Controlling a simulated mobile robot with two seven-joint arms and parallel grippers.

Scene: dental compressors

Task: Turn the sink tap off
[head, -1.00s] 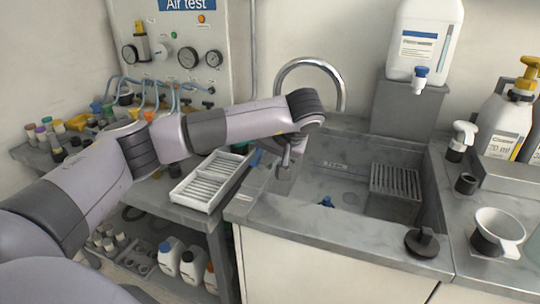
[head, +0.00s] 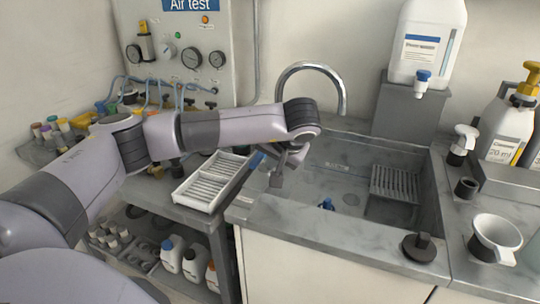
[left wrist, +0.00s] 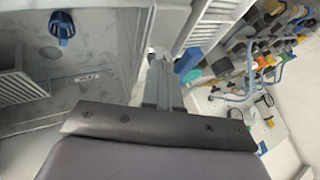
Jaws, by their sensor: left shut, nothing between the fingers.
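The sink tap's arched chrome spout (head: 312,66) rises behind the sink (head: 345,165). Its base and any handle are hidden behind my left wrist in the head view. My left gripper (head: 277,179) points down at the left end of the sink, in front of the tap, shut and empty. In the left wrist view the narrow shut fingers (left wrist: 161,62) reach up between the sink basin and the white slatted tray. I cannot tell whether water runs. My right gripper is not in view.
A small blue-topped item (head: 327,203) sits in the sink near its front edge. A white slatted tray (head: 211,181) lies left of the sink. A white canister (head: 425,40) stands on a grey block (head: 407,112) at the back right. A white funnel (head: 496,236) stands right.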

